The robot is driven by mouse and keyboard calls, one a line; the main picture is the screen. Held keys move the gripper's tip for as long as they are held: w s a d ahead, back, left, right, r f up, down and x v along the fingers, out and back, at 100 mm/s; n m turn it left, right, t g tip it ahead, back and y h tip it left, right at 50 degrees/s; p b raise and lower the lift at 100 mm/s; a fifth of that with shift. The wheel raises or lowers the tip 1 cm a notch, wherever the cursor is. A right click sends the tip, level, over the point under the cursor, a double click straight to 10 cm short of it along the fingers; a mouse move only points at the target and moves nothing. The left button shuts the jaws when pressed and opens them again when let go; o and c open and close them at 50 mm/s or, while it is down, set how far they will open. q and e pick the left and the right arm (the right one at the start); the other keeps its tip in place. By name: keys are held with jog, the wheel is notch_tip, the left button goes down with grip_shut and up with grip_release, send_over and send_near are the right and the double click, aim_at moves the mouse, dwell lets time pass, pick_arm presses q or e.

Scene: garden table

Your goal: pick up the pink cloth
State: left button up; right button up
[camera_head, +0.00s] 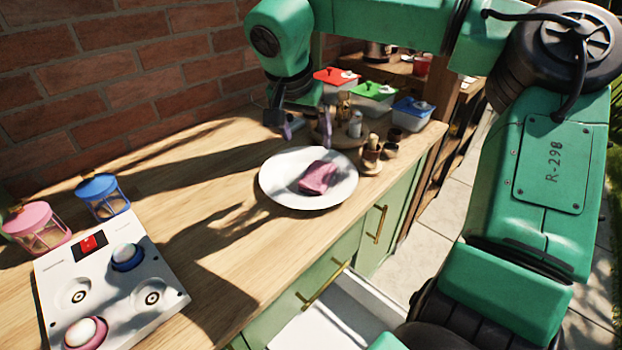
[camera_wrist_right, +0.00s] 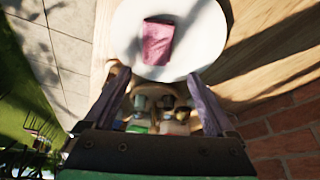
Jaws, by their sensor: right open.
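The pink cloth (camera_head: 318,178) is a small folded rectangle lying on a white plate (camera_head: 285,190) on the wooden worktop. In the right wrist view the cloth (camera_wrist_right: 158,41) lies on the plate (camera_wrist_right: 203,40), beyond my fingertips. My right gripper (camera_head: 306,128) hangs above the worktop at the plate's far side, apart from the cloth. In the wrist view its two purple fingers (camera_wrist_right: 160,85) are spread wide with nothing between them. My left gripper does not show.
Small jars (camera_head: 355,124) and wooden pots (camera_head: 372,150) stand close behind the plate. Lidded boxes, red, green and blue (camera_head: 412,112), stand at the back. A brick wall (camera_head: 120,70) runs behind.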

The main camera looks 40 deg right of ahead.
aim_at(316, 172)
jog(key=x, duration=0.9)
jog(key=p+x, duration=0.1)
jog(key=x, duration=0.3)
jog(key=shift+s+d+f, duration=0.2)
jog(key=shift+f, duration=0.15)
jog(key=shift+a+r, duration=0.1)
jog(key=shift+r, duration=0.05)
jog(key=c, duration=1.1)
